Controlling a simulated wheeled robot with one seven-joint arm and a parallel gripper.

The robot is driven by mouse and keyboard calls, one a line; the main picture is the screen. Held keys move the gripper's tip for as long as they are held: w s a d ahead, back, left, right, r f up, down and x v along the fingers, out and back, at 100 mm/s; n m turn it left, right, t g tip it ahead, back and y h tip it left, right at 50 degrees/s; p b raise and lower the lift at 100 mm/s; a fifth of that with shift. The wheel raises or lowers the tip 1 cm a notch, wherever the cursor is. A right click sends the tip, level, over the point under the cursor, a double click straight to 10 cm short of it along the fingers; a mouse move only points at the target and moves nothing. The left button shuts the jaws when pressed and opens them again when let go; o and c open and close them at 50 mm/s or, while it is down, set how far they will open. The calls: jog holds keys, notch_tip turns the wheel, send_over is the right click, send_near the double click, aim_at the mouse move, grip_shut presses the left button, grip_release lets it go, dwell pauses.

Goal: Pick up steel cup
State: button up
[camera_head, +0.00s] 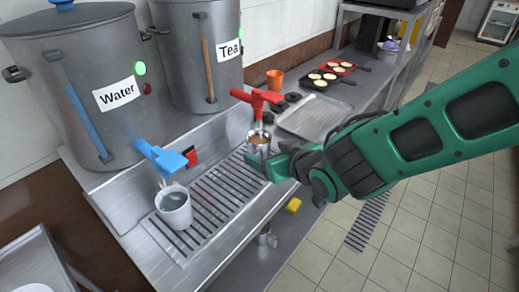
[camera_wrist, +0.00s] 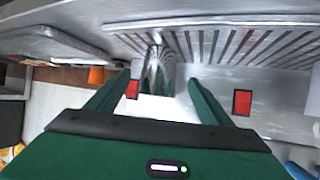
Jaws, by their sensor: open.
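The steel cup (camera_head: 258,149) stands upright under the red tap (camera_head: 257,100) of the pot marked Tea, with brown liquid showing at its top. In the wrist view the shiny cup (camera_wrist: 156,70) appears between the far ends of my two green fingers. My gripper (camera_head: 275,163) is open and reaches the cup from the right. The wrist view shows my gripper (camera_wrist: 160,88) with a wide gap between its fingers. Whether either finger touches the cup is unclear, and my gripper hides part of the cup in the head view.
A pale cup (camera_head: 174,209) stands under the blue tap (camera_head: 163,158) on the slatted drip tray (camera_head: 207,212). The Water pot (camera_head: 85,65) and Tea pot (camera_head: 201,75) rise behind. A flat metal tray (camera_head: 314,118) and an orange cup (camera_head: 275,80) stand farther back.

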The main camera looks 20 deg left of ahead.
jog(key=shift+w+r+x, duration=0.1)
jog(key=shift+r+x, duration=0.05)
jog(key=shift+x, duration=0.85)
jog(key=shift+w+r+x, duration=0.1)
jog(key=shift+r+x, duration=0.05)
jog(key=shift+x, duration=0.9)
jog(key=shift+w+r+x, duration=0.1)
jog(key=shift+r+x, duration=0.05)
jog(key=shift+x, duration=0.85)
jog(key=c, duration=1.3)
jog(key=shift+r, duration=0.1)
